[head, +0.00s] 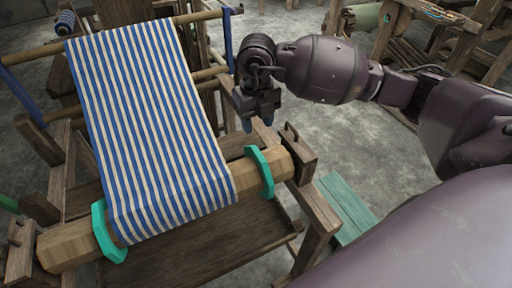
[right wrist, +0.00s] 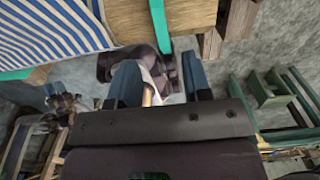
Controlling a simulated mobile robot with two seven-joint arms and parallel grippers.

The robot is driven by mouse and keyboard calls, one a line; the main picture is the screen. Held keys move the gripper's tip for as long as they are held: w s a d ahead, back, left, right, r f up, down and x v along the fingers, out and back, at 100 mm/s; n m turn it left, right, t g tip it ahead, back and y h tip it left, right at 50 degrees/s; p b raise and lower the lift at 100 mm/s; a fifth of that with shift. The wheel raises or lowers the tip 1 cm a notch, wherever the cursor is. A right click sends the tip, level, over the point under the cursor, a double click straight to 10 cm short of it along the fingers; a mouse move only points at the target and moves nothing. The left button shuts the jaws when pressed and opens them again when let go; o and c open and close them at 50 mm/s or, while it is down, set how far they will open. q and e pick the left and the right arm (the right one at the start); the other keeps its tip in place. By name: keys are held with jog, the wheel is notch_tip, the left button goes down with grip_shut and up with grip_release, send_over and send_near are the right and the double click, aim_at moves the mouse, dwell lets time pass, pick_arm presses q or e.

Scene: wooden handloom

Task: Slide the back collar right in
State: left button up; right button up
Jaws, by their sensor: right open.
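A teal collar (head: 261,170) sits around the wooden beam (head: 72,244) just right of the striped cloth (head: 150,120). A second teal collar (head: 106,232) sits around the beam at the cloth's left edge. At the far bar, a blue upright piece (head: 228,42) stands at the right and another blue piece (head: 18,92) at the left. My right gripper (head: 258,124) points down, open, beyond the right teal collar and apart from it. In the right wrist view my open gripper (right wrist: 161,88) shows two blue fingers; nothing is clearly held. My left gripper is out of view.
A wooden bracket (head: 298,152) stands at the beam's right end. A teal bench (head: 346,207) is on the floor to the right. The loom's wooden frame lies under the cloth. Grey floor is open right of the loom.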

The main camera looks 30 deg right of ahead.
aim_at(257, 151)
notch_tip(257, 151, down, 10)
jog(key=shift+r+b, duration=0.15)
jog(key=shift+b, duration=0.5)
